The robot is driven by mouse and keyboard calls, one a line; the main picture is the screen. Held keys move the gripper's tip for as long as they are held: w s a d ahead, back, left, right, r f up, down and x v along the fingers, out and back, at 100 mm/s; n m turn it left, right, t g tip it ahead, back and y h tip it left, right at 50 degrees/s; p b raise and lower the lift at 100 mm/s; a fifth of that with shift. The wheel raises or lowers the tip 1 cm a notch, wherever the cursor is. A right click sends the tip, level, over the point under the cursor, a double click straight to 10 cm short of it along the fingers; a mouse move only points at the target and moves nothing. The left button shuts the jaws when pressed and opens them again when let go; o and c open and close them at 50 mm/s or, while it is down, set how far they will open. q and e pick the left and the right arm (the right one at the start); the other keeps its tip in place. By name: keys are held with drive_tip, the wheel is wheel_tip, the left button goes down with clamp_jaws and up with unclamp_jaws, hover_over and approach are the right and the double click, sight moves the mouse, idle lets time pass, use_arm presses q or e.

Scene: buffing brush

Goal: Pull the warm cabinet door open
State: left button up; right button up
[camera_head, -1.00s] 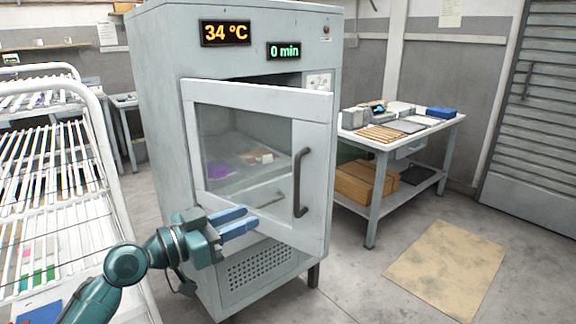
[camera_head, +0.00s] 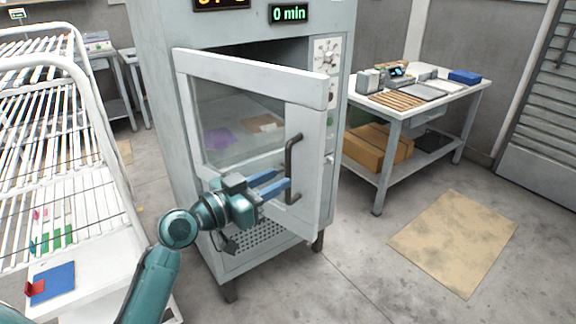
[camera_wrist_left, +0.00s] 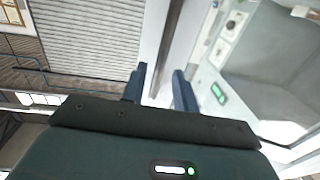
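The warm cabinet (camera_head: 158,110) is a tall pale grey box with a green "0 min" display. Its white-framed glass door (camera_head: 245,78) stands partly open, its right side swung out from the body. A dark vertical handle (camera_head: 289,165) is on the door's right frame. My left gripper (camera_head: 281,180) has its blue fingers at the handle's lower half. In the left wrist view, the fingers (camera_wrist_left: 160,85) are apart, with a narrow grey bar or edge beyond the gap. I cannot tell whether they touch the handle. My right gripper is not in view.
A white wire rack (camera_head: 88,100) stands close on the left, beside my left arm. A workbench (camera_head: 395,115) with trays and a box below stands right of the cabinet. A tan mat (camera_head: 455,240) lies on otherwise clear floor at front right.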

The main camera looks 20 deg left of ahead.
sight(286, 175)
use_arm(q)
drive_tip(key=shift+p+x, duration=0.4)
drive_tip(key=shift+x, duration=1.9)
drive_tip(key=shift+a, duration=0.1)
clamp_jaws()
